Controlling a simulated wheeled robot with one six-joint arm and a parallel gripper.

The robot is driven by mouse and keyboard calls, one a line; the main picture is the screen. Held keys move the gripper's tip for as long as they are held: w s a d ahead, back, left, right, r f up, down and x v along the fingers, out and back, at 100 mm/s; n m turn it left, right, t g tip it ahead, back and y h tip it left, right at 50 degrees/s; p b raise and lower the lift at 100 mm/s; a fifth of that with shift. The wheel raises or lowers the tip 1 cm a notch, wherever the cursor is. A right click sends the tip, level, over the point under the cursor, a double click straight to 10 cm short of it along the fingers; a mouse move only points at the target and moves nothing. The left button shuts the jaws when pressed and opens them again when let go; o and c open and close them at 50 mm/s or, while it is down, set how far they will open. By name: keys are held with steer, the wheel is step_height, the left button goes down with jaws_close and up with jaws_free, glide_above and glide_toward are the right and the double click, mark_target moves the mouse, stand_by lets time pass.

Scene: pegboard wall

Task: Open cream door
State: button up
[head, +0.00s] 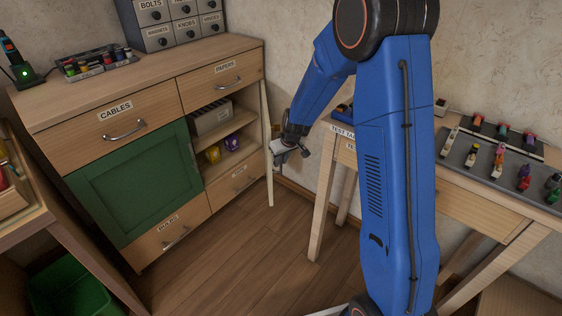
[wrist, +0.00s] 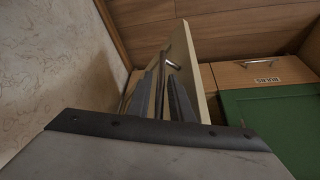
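The cream door (head: 267,150) stands swung out from the right side of the wooden cabinet and shows nearly edge-on in the head view. In the wrist view the cream door (wrist: 186,52) is a pale upright panel, with its grey bar handle (wrist: 171,64) on the left face. My gripper (wrist: 161,78) is on that outer face, its dark fingers on either side of the handle bar, and looks shut on it. In the head view my gripper (head: 281,150) is just right of the door. The finger contact is small and partly hidden.
The open compartment shows a shelf, a pale box (head: 211,117) and purple and yellow items (head: 222,148). A green door (head: 135,183) beside it is shut. A workbench (head: 470,205) with small items stands right. Wooden floor (head: 245,265) is clear between.

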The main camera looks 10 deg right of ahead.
steer(key=shift+o, duration=0.3)
steer(key=v, duration=1.2)
